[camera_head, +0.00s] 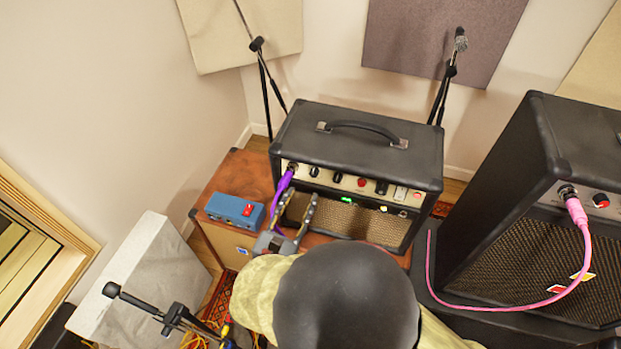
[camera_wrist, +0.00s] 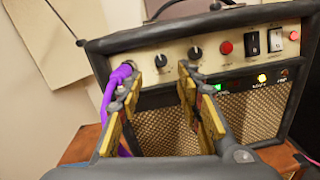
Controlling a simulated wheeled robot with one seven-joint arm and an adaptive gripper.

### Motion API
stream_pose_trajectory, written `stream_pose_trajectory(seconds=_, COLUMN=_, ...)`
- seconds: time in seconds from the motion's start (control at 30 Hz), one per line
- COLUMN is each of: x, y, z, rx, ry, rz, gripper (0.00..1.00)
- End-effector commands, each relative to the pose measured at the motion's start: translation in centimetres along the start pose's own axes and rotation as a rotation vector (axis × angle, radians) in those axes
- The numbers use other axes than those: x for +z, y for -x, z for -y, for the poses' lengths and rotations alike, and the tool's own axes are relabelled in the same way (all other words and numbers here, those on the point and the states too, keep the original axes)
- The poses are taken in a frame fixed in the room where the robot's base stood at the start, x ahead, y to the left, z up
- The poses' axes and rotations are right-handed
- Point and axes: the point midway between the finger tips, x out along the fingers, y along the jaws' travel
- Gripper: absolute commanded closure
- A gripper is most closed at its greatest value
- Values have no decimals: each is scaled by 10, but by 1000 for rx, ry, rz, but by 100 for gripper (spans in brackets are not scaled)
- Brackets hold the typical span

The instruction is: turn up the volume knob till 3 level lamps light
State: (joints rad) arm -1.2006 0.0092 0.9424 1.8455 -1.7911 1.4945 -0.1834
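A black amp (camera_head: 362,148) with a cream control panel stands ahead; it fills much of the wrist view (camera_wrist: 120,42). Its panel has two black knobs, the left knob (camera_wrist: 161,62) and the right knob (camera_wrist: 195,52); I cannot read which is volume. Below the panel a green lamp (camera_wrist: 219,87) and a yellow lamp (camera_wrist: 262,78) glow. A reddish lamp (camera_wrist: 284,74) to their right looks dark. My gripper (camera_wrist: 160,75) is open and empty, its fingertips either side of and just below the left knob. It also shows in the head view (camera_head: 300,197); contact is unclear.
A purple cable (camera_wrist: 112,92) plugs into the amp close beside my left finger. A blue pedal box (camera_head: 234,211) sits on the wooden cabinet (camera_head: 238,172) to the left. A larger amp (camera_head: 530,240) with a pink cable (camera_head: 577,215) stands right. Microphone stands (camera_head: 266,88) rise behind.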

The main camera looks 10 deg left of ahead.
Motion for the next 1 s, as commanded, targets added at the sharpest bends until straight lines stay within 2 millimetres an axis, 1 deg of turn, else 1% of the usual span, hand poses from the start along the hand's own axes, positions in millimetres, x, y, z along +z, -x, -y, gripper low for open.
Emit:
stream_pose_trajectory(seconds=0.13, x=-1, y=-17, z=2, rx=-4, ry=-1, rz=1, gripper=64)
stream_pose_trajectory(seconds=0.4, x=-1, y=-58, z=2, rx=-7, ry=-3, rz=0, gripper=64)
stream_pose_trajectory(seconds=0.5, x=-1, y=-68, z=2, rx=-6, ry=-2, rz=0, gripper=64)
stream_pose_trajectory(seconds=0.63, x=0, y=-75, z=1, rx=-4, ry=-2, rz=-1, gripper=64)
stream_pose_trajectory(seconds=0.9, x=0, y=-76, z=1, rx=-3, ry=-2, rz=-1, gripper=64)
stream_pose_trajectory(seconds=1.0, x=0, y=-76, z=1, rx=-3, ry=-2, rz=-1, gripper=69)
